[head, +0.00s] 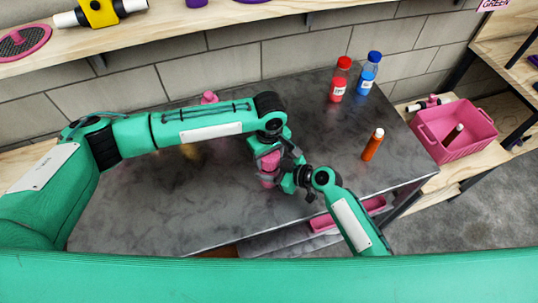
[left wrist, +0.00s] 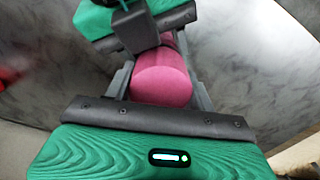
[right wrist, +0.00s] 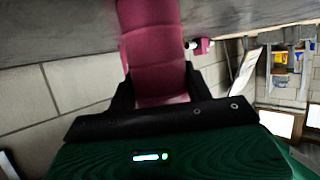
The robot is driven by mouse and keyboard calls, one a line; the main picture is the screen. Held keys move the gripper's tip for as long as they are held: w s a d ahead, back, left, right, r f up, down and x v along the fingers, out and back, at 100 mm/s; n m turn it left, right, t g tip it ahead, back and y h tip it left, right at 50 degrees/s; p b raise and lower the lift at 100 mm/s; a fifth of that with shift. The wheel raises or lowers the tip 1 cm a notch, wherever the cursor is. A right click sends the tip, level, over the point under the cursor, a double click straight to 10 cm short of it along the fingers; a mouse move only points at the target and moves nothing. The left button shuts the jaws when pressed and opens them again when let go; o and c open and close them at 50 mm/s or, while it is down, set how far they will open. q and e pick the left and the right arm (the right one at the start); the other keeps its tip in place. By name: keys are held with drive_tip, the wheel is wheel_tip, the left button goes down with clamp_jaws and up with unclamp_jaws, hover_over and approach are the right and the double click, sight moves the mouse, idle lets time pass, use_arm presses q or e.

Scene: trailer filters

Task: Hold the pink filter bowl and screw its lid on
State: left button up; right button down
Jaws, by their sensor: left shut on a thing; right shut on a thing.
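The pink filter bowl (head: 268,160) and its pink lid are held together above the middle of the table. My left gripper (head: 258,148) is shut on the bowl; the left wrist view shows the smooth pink cylinder (left wrist: 162,82) between its fingers, with my other gripper close against it at the top. My right gripper (head: 287,178) is shut on the pink lid; the right wrist view shows a stepped pink body (right wrist: 153,55) running up from between its fingers. The grippers hide the seam, so how far the parts are joined cannot be told.
A red-capped bottle (head: 341,80), a blue-capped bottle (head: 368,74) and an orange bottle (head: 372,145) stand on the table's right part. A small pink piece (head: 209,97) is behind my left arm. A pink crate (head: 460,150) stands right of the table.

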use_arm(q)
drive_tip(key=shift+m, duration=0.8)
drive_tip(key=o, duration=1.1)
drive_tip(key=shift+r, duration=2.25)
drive_tip(key=shift+c, duration=0.5)
